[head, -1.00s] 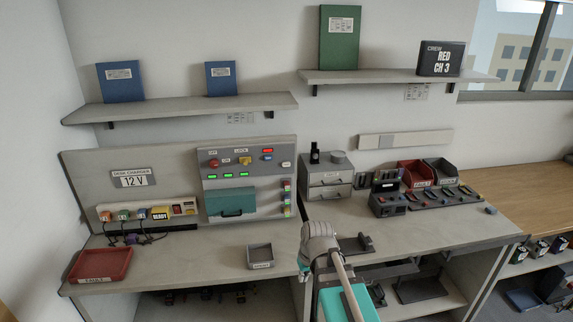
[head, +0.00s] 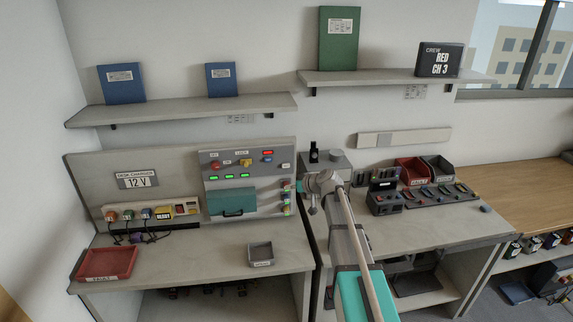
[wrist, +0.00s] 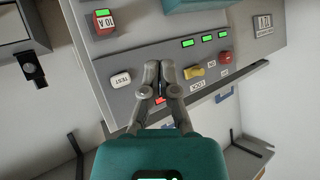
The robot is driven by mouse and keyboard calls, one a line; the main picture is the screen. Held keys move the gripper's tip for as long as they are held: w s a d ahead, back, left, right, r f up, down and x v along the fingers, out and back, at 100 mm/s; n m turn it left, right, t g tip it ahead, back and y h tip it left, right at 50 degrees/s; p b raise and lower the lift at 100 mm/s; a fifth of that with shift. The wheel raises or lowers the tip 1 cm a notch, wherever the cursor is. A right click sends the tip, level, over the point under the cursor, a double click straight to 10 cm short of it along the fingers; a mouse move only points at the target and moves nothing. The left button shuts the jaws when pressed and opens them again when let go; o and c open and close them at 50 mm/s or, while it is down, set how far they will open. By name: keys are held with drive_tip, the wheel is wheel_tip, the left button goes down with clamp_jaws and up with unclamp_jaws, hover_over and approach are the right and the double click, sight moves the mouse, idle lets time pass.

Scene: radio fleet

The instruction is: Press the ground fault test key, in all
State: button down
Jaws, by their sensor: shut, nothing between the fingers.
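The test key is a white button labelled TEST (wrist: 120,80) on the grey control panel (wrist: 140,55). In the wrist view it lies left of my gripper (wrist: 160,68). In the head view the white key (head: 286,166) is at the panel's upper right. My gripper's two fingers are together and empty, in front of the panel between the key and a yellow selector (wrist: 194,72). They look apart from the key. I cannot tell how far the tips are from the panel face. In the head view my wrist hides the fingertips.
A red button (wrist: 225,57) and green lamps (wrist: 188,43) are on the same panel. A breaker labelled 10 A (wrist: 103,22) sits near the key. A teal cover (head: 232,201) is lower on the panel. A red tray (head: 107,263) and a small grey tray (head: 260,254) stand on the bench.

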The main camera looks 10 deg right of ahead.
sight(283, 168)
drive_tip(key=shift+w+d+r+t, duration=0.3)
drive_tip(key=shift+w+r, duration=0.25)
drive_tip(key=shift+w, duration=0.15)
drive_tip(key=shift+w, duration=0.1)
drive_tip(key=w, duration=0.8)
drive_tip(key=shift+w, duration=0.3)
drive_tip(key=shift+w, duration=0.15)
idle(1.4)
drive_tip(key=shift+w, duration=0.25)
drive_tip(key=shift+w, duration=0.4)
idle(0.9)
drive_tip(key=shift+s, duration=0.8)
